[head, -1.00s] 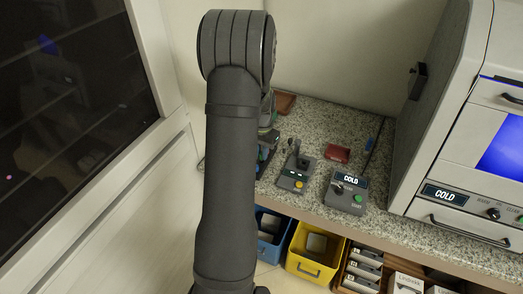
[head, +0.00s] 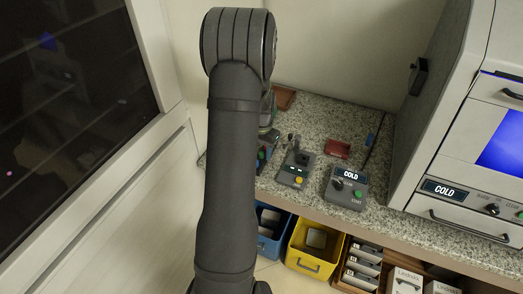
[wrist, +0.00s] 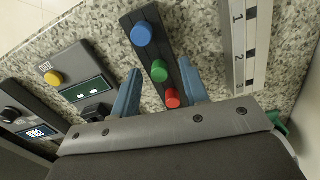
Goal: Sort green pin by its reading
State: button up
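In the wrist view the green pin (wrist: 158,71) is the middle one in a dark rack, between a blue pin (wrist: 141,33) and a red pin (wrist: 172,97). My gripper (wrist: 160,84) is open, its two blue fingers apart on either side of the rack around the green and red pins. Nothing is visibly held. A grey reader (wrist: 85,80) with a yellow button and a green display lies left of the rack; it also shows in the head view (head: 296,169). My arm hides most of the gripper and rack in the head view.
A control box (head: 346,187) and the large machine (head: 455,190) at right both show COLD. A blue bin (head: 272,247) and a yellow bin (head: 303,267) are below the counter edge. A red tray (head: 337,149) lies behind the control box. A numbered strip (wrist: 240,70) lies right of the rack.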

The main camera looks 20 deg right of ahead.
notch_tip(320, 180, up, 17)
jog(key=shift+w+d+r, duration=0.15)
jog(key=shift+d+r, duration=0.05)
dwell(0.4)
dwell(0.3)
jog(key=f, duration=1.7)
jog(key=shift+a+f, duration=0.2)
jog(key=shift+f, duration=0.1)
jog(key=shift+r, duration=0.3)
